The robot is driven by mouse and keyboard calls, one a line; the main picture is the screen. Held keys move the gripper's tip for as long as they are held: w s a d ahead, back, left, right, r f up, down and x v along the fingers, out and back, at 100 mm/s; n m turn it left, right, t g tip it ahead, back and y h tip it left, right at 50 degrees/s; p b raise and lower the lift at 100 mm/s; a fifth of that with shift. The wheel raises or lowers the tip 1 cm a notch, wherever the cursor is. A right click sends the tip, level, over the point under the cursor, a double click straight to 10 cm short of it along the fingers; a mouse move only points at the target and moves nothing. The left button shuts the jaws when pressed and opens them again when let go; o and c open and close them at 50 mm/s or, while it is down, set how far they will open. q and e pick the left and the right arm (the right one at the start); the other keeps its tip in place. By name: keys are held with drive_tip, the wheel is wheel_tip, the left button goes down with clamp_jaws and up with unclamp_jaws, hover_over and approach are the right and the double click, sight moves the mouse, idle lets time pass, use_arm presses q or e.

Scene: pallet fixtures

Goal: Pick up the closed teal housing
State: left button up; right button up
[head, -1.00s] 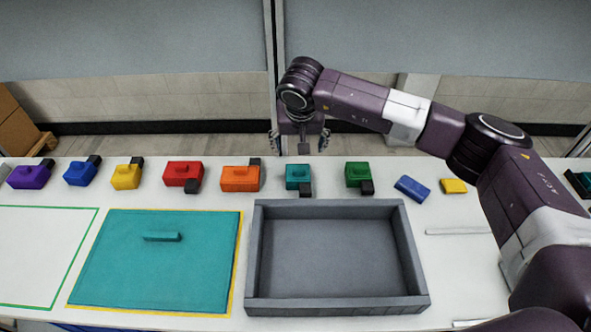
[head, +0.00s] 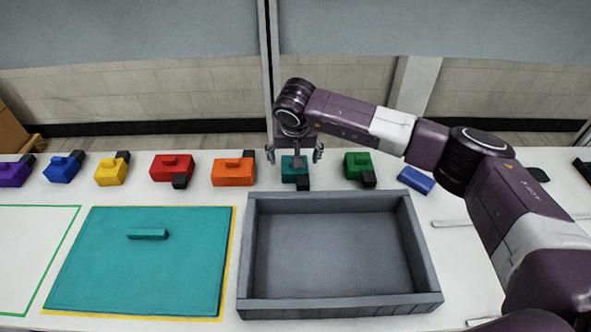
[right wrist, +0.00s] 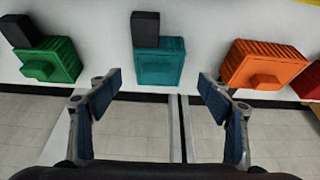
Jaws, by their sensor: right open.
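The teal housing (head: 289,176) is a small block with a black block at its front right corner. It stands on the white table behind the grey tray, between the orange and green housings. My right gripper (head: 296,157) is open above it and hides part of its top. In the right wrist view the teal housing (right wrist: 159,66) lies ahead of and between the open fingers (right wrist: 160,90), with nothing held. My left gripper does not show.
The orange housing (head: 234,173) and green housing (head: 357,164) stand on either side. Red, yellow, blue and purple housings continue to the left. A grey tray (head: 440,297) and a large teal panel (head: 140,270) lie in front. A blue block (head: 415,180) lies to the right.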

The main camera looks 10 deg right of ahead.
sight(295, 172)
drive_tip(key=p+x, duration=0.1)
drive_tip(key=x, duration=0.2)
drive_tip(key=shift+d+f+p, duration=0.1)
drive_tip(key=shift+f+p, duration=0.25)
drive_tip(key=shift+w+f, duration=0.2)
drive_tip(key=shift+f, duration=0.4)
drive_tip(key=shift+c, duration=0.4)
drive_tip(key=c, duration=1.3)
